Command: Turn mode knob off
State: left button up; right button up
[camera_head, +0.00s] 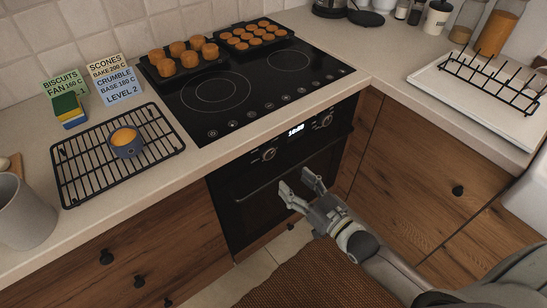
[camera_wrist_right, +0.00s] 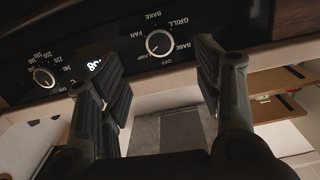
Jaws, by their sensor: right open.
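The oven's mode knob (camera_head: 268,154) is the round dial left of the clock display on the black control panel. It also shows in the wrist view (camera_wrist_right: 159,42), which looks upside down, ringed by labels such as BAKE, GRILL, FAN, BASE, LAMP and OFF. Its exact setting is too small to tell. My right gripper (camera_head: 294,179) is open and empty in front of the oven, its tips lower and to the right of the knob. In the wrist view the knob appears between the two fingers (camera_wrist_right: 153,75), apart from them. My left gripper is out of view.
The temperature knob (camera_head: 325,120) sits right of the lit clock (camera_head: 296,130). The oven handle (camera_head: 270,187) runs below the panel. Above are the black hob (camera_head: 250,85) and the counter edge. A wire rack (camera_head: 75,178) with a blue cup (camera_head: 125,148) stands at left.

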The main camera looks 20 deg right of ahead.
aim_at(270, 155)
jog(key=x, duration=1.1)
jog(key=shift+d+r+p, duration=0.2)
jog(key=shift+r+p, duration=0.1)
jog(key=shift+r, duration=0.1)
jog(key=c, duration=1)
